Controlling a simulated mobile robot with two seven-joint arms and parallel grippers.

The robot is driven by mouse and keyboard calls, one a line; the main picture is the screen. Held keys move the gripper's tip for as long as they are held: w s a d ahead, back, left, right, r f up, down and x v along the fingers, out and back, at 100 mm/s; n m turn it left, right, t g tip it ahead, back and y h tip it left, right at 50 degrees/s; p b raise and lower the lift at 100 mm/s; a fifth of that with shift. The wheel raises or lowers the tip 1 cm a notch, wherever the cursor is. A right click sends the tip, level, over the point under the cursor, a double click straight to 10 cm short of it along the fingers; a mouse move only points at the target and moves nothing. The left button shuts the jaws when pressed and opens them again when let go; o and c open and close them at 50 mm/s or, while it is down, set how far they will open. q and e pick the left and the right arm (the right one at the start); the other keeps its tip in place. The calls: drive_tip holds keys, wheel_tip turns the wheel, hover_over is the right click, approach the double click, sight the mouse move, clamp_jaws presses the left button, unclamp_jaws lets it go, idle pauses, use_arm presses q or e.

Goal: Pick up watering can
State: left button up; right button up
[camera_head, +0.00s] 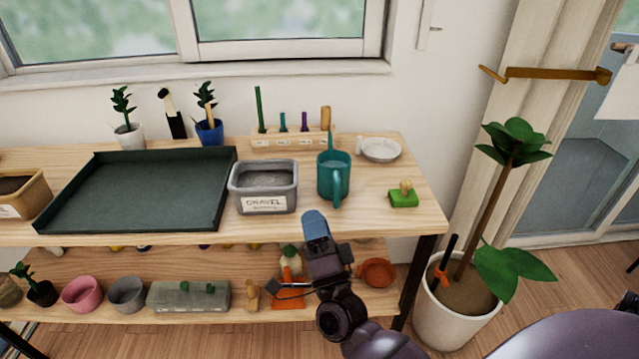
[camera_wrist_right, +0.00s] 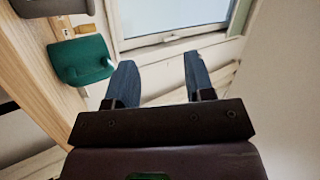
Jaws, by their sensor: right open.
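The teal watering can (camera_head: 326,177) stands upright on the wooden tabletop, right of the gravel tub. Its handle faces the front edge and its thin spout rises at the back. In the right wrist view the can (camera_wrist_right: 80,60) shows at the upper left, outside the jaws. My right gripper (camera_head: 314,218) is just in front of the table's front edge, below and slightly left of the can, apart from it. In the wrist view its two blue fingers (camera_wrist_right: 161,80) are spread with nothing between them. My left gripper is not in view.
The grey gravel tub (camera_head: 264,203) stands close left of the can. A dark green tray (camera_head: 75,212) lies farther left. The lower shelf holds several pots.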

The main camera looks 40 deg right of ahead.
drive_tip(key=w+d+m+g+h+b, duration=0.2)
drive_tip(key=m+g+h, duration=0.4)
drive_tip(key=m, duration=0.5)
drive_tip(key=w+d+m+g+h+b, duration=0.15)
drive_tip(key=m+g+h, duration=0.25)
drive_tip(key=m+h, duration=0.55)
drive_tip(key=m+g+y+b, duration=0.4)
drive_tip(key=m+g, duration=0.9)
drive_tip(key=m, duration=0.3)
approach(335, 201)
drive_tip(key=d, duration=0.7)
drive_tip(key=shift+d+r, duration=0.15)
drive_tip(key=d, duration=0.3)
drive_tip(key=d+b, duration=0.1)
drive_tip(key=d, duration=0.1)
drive_tip(key=shift+w, duration=0.3)
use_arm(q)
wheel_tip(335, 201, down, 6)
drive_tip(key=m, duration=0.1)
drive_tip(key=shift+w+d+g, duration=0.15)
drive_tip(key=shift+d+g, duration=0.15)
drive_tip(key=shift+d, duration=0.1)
use_arm(e)
drive_tip(key=shift+d, duration=0.2)
clamp_jaws()
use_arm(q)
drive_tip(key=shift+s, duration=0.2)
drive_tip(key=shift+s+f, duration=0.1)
use_arm(e)
drive_tip(key=shift+r, duration=0.1)
